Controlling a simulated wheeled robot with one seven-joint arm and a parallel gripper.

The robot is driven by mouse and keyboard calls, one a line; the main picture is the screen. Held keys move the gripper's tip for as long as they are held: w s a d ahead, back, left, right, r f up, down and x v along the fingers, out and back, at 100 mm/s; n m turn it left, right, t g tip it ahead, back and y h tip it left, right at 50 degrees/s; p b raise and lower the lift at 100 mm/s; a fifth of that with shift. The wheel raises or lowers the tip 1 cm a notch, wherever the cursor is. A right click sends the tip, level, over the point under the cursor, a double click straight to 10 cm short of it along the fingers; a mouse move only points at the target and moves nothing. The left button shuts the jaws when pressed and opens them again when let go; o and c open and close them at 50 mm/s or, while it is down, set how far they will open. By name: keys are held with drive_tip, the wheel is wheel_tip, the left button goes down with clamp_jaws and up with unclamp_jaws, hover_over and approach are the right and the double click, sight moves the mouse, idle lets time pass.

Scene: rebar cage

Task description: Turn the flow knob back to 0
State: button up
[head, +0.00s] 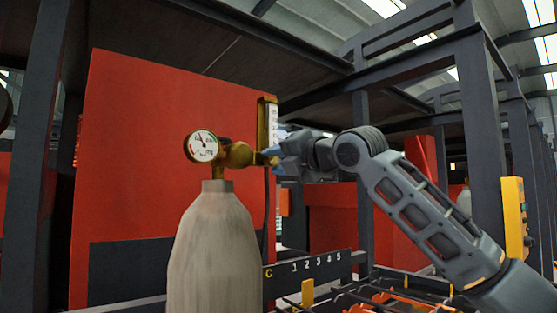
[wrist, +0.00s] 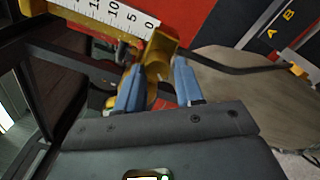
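The flowmeter (head: 267,124) is a brass-framed upright tube with a white scale, mounted on the regulator of a grey gas cylinder (head: 213,250). In the wrist view its scale (wrist: 125,15) reads 0, 5, 10 and up, with 0 nearest my gripper. The flow knob (wrist: 152,92) is a small brass-yellow part below the flowmeter's base, partly hidden between my fingers. My gripper (wrist: 158,78) has blue fingers, spread apart on either side of the knob. A gap seems to show beside the right finger. In the head view my gripper (head: 273,156) reaches the flowmeter's foot from the right. The float's level is unclear.
A round pressure gauge (head: 202,146) sits left on the brass regulator (head: 238,154). A red panel (head: 160,110) stands behind. A dark hose hangs below the flowmeter. A numbered rail (head: 315,264) and rebar lie low at right. Dark posts frame the area.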

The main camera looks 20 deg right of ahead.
drive_tip(key=o, duration=0.3)
drive_tip(key=shift+r, duration=0.15)
drive_tip(key=shift+d, duration=0.1)
drive_tip(key=shift+b+v, duration=0.75)
drive_tip(key=shift+v, duration=3.15)
